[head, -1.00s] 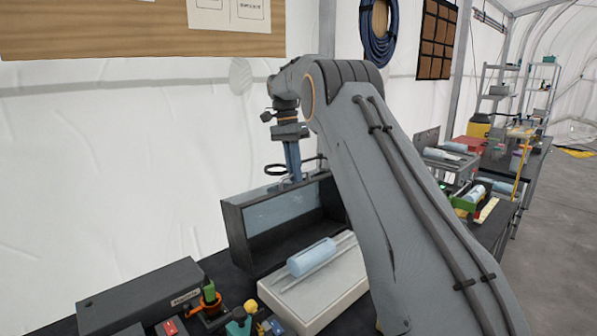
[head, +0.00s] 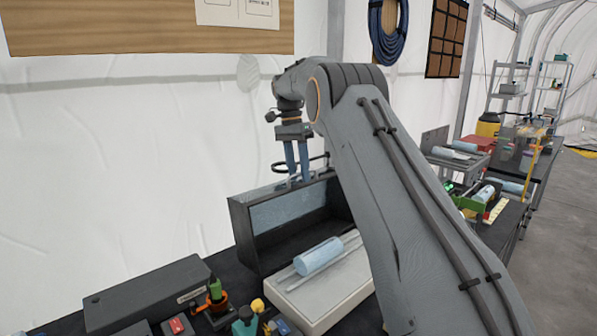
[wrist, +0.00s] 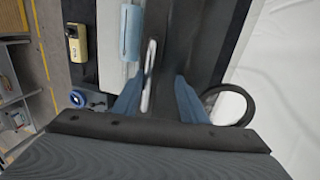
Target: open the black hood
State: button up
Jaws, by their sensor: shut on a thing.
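The black hood (head: 242,238) stands at the back of the bench against the white wall. It is a dark box with its front side open towards the pale block and a greyish panel inside. My gripper (head: 297,178) points down at the hood's top edge, its two blue fingers a little apart. In the wrist view my gripper (wrist: 157,85) has its fingers on either side of the hood's dark top part (wrist: 180,45) and is shut on it. A pale bar (wrist: 149,75) shows beside the left finger. The exact contact is hidden.
A pale blue cylinder (head: 318,256) lies on rails on a white block (head: 325,298) before the hood. A dark ring (head: 283,165) is beside my fingers. A dark grey box (head: 150,293) and small tools (head: 247,315) crowd the front left.

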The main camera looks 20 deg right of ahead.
jog(key=shift+w+r, duration=0.1)
jog(key=shift+r, duration=0.1)
dwell(0.3)
jog(key=shift+r, duration=0.1)
jog(key=shift+w+r, duration=0.1)
jog(key=shift+r, duration=0.1)
jog(key=p+v, duration=0.1)
jog(key=v, duration=0.5)
jog(key=shift+r, duration=0.45)
